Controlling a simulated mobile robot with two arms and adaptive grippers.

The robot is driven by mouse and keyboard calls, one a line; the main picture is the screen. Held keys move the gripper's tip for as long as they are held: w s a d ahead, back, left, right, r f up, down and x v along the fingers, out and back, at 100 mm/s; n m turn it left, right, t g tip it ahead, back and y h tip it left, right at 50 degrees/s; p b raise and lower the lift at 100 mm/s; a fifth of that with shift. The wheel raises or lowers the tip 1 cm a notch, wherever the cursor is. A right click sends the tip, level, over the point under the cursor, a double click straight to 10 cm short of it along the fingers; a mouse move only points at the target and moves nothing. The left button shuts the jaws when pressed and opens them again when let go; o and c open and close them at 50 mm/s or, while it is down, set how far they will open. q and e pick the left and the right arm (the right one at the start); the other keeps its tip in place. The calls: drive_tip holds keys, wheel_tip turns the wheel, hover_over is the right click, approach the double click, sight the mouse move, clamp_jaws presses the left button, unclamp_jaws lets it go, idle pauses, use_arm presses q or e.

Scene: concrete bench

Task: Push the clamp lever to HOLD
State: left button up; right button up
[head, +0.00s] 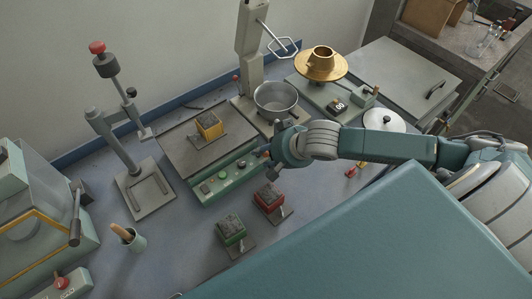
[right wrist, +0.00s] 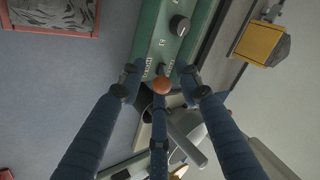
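The clamp lever shows in the right wrist view as an orange-brown ball knob (right wrist: 162,86) at the end of the green control panel (right wrist: 160,35). Small lettering stands beside it, too small to read surely. My right gripper (right wrist: 160,88) has its dark fingers spread around the knob; I cannot tell whether any finger touches it. In the head view my right gripper (head: 274,154) is at the right end of the green panel (head: 226,181) on the front of a flat-topped machine (head: 185,150), and it mostly hides the lever. My left gripper is not in view.
A yellow block holder (head: 209,127) sits on the machine top. Red (head: 269,198) and green (head: 231,230) block holders stand in front. A metal bowl (head: 275,98) is close behind my right gripper. A stand with a red knob (head: 97,48) rises at left.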

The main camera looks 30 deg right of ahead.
drive_tip(key=shift+r, duration=0.1)
drive_tip(key=v, duration=1.2)
idle(0.4)
